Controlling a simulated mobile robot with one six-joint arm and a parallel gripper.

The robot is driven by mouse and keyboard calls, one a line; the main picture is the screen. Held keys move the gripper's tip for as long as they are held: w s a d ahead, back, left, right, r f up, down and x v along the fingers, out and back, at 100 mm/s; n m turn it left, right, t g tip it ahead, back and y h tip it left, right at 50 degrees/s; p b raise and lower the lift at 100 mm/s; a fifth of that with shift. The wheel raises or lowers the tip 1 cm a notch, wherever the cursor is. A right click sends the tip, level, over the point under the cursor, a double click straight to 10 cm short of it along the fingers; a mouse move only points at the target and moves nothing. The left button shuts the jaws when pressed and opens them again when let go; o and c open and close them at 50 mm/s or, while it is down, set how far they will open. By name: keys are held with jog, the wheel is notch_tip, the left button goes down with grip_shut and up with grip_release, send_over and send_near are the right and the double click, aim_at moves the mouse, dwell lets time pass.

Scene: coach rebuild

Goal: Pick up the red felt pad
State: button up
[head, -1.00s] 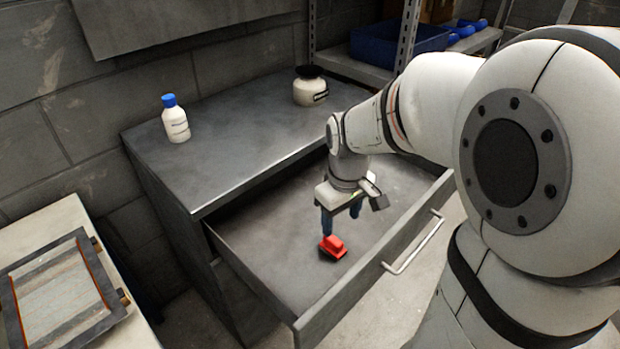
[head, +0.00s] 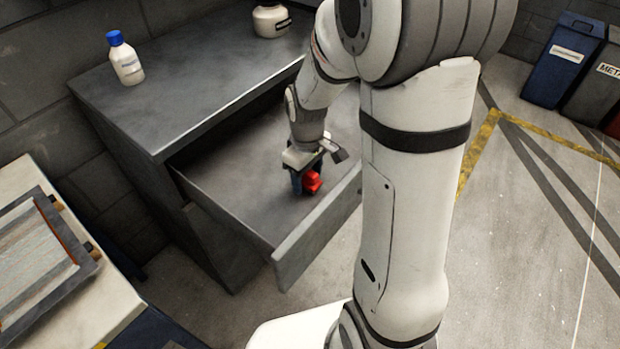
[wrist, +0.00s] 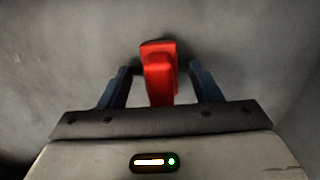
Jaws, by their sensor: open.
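The red felt pad (head: 312,182) is a small red block with a raised grip, lying on the floor of the open drawer (head: 235,190). In the wrist view the red pad (wrist: 159,72) stands between the two blue fingers, with a visible space on each side. My gripper (head: 305,186) points down into the drawer at the pad. In the wrist view my gripper (wrist: 160,85) is open around the pad's raised part. Part of the pad is hidden behind a finger in the head view.
The drawer's front panel (head: 315,235) stands close beside the pad. A white bottle with a blue cap (head: 125,60) and a cream jar (head: 271,20) stand on the cabinet top (head: 190,85). A framed screen (head: 35,265) lies on the bench at left. The rest of the drawer looks empty.

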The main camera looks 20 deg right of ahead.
jog(key=c, duration=1.1)
notch_tip(320, 180, up, 10)
jog(key=shift+r+p, duration=0.1)
jog(key=shift+p, duration=0.9)
jog(key=shift+c, duration=0.2)
jog(key=o, duration=0.4)
jog(key=shift+c, duration=1.2)
